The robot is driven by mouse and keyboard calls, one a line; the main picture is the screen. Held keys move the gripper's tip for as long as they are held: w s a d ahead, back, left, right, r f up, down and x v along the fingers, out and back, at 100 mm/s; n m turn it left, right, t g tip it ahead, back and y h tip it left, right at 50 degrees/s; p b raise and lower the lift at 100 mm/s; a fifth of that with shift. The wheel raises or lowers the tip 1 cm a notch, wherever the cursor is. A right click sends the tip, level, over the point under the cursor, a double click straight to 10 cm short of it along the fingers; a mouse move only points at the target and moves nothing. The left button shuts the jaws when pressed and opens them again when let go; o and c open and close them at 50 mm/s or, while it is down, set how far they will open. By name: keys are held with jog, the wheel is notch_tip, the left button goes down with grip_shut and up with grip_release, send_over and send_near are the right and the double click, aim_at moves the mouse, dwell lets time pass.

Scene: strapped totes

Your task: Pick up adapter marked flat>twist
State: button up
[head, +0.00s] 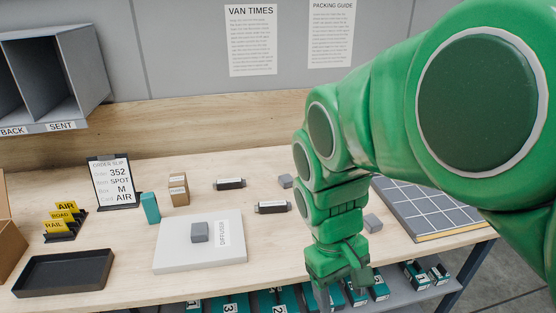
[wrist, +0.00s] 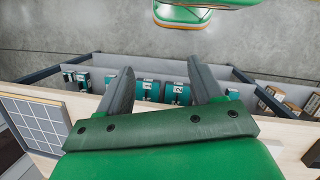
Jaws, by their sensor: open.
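Two small dark adapter-like pieces with pale labels lie on the table: one at the back (head: 230,184) and one nearer and to its right (head: 273,207). Their lettering is too small to read, so I cannot tell which is marked flat>twist. Neither shows in the wrist view. My gripper (head: 338,290) points down by the table's front edge, to the right of and nearer than both pieces. In the wrist view my gripper (wrist: 161,85) has its fingers apart with nothing held between them.
A white diffuser board (head: 175,258) bears a grey block (head: 200,232). Grey blocks (head: 285,181) (head: 373,223) lie near my arm. A black tray (head: 64,273), order slip stand (head: 113,182) and card holder (head: 64,222) stand left. A gridded mat (head: 430,205) lies right.

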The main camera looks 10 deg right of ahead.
jog(key=w+d+f+n+h, duration=0.2)
jog(key=w+f+n+h, duration=0.2)
jog(key=w, duration=1)
jog(key=w+d+f+n+t+h, duration=0.1)
jog(key=w+d+f+n+h, duration=0.2)
jog(key=w, duration=1.2)
jog(key=w+d+f+n+h, duration=0.3)
jog(key=w+f+n, duration=0.4)
jog(key=w, duration=0.8)
jog(key=shift+w+f+h, duration=0.2)
jog(key=shift+f+h, duration=0.45)
jog(key=shift+h, duration=0.25)
jog(key=shift+t, duration=0.3)
jog(key=shift+r+x, duration=0.15)
jog(key=shift+x, duration=1.8)
jog(key=shift+r+x, duration=0.1)
jog(key=shift+x, duration=1.85)
jog(key=shift+d, duration=0.1)
jog(key=shift+c, duration=0.5)
jog(key=c, duration=1)
jog(key=shift+r, duration=0.1)
